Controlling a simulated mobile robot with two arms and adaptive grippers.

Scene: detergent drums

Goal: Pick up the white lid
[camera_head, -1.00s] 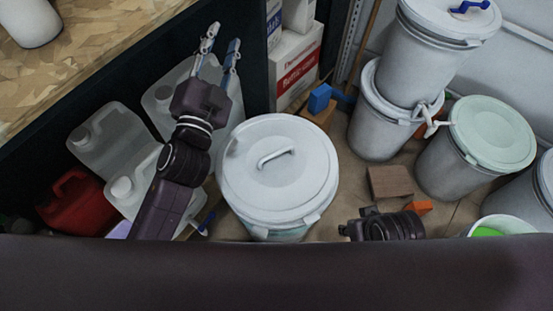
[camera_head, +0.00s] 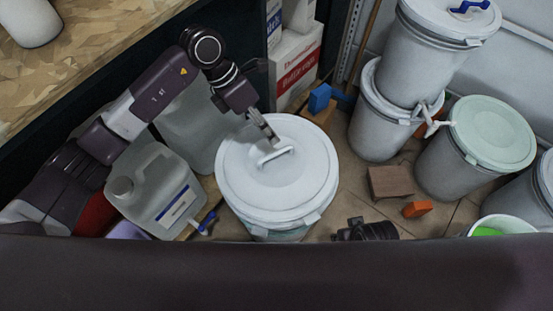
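The white lid (camera_head: 300,183) sits on a white drum (camera_head: 268,232) in the middle of the head view. A raised bar handle (camera_head: 276,157) is on its top. My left gripper (camera_head: 269,137) reaches in from the upper left, over the lid's far left part, with its fingertips close to the handle. The fingers overlap in this view, so their gap does not show, and I cannot tell whether they touch the handle. Only a dark piece of my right arm shows at the bottom; the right gripper is not in view.
Clear jugs (camera_head: 160,190) stand left of the drum. Stacked white drums (camera_head: 440,50) and a drum with a pale green lid (camera_head: 492,133) stand at the right. A brown block (camera_head: 390,182) and an orange block (camera_head: 417,209) lie on the floor. Boxes (camera_head: 297,65) stand behind.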

